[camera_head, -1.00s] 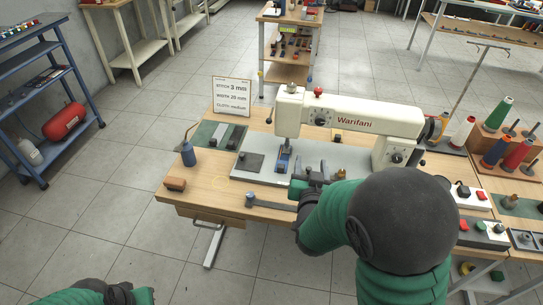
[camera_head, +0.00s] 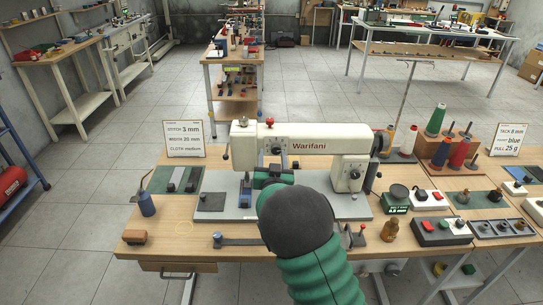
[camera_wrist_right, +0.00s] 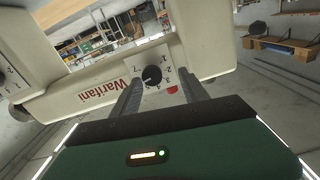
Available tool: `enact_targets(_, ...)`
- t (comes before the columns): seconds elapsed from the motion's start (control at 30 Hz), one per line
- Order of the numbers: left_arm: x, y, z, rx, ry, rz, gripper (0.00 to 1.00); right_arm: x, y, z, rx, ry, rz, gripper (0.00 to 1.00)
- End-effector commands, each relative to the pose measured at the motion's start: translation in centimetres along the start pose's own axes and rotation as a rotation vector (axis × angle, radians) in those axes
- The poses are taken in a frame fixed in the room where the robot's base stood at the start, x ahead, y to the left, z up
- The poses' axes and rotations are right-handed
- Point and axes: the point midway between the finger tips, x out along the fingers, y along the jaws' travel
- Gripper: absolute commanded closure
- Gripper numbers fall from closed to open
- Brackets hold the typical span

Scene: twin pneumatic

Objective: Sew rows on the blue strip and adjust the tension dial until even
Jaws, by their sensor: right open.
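The white Warifani sewing machine (camera_head: 310,145) stands on the wooden table. A black numbered dial (camera_wrist_right: 152,77) shows on its arm in the right wrist view; the head view also shows this dial (camera_head: 276,150). The blue strip (camera_head: 245,198) lies under the needle area at the left end of the machine. My right gripper (camera_wrist_right: 160,90) is open, its fingers pointing at the dial, one on each side of it in the picture. I cannot tell whether they touch it. In the head view the right gripper (camera_head: 271,170) is partly hidden by my arm. My left gripper is not in view.
A card (camera_head: 183,139) reads stitch 3 mm, width 20 mm. A lever (camera_head: 240,240) lies along the front.

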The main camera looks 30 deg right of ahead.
Motion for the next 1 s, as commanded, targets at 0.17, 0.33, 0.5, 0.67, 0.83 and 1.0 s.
enact_targets(0.17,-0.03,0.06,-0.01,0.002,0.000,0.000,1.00,0.97,0.21,0.02,-0.001,-0.001,0.002,0.48)
enact_targets(0.33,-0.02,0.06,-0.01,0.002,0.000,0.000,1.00,0.71,-0.24,-0.09,-0.003,0.001,0.001,0.48)
enact_targets(0.5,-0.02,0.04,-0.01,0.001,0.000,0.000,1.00,0.62,-0.42,-0.12,-0.005,0.002,0.000,0.69)
enact_targets(0.67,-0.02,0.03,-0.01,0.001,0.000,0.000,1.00,0.76,-0.27,-0.04,-0.002,0.001,-0.002,0.90)
enact_targets(0.83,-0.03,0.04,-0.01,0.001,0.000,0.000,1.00,0.79,-0.38,-0.03,-0.003,0.001,-0.004,1.00)
enact_targets(1.0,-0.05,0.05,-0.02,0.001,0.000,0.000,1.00,0.87,-0.27,-0.03,-0.009,0.001,-0.001,1.00)
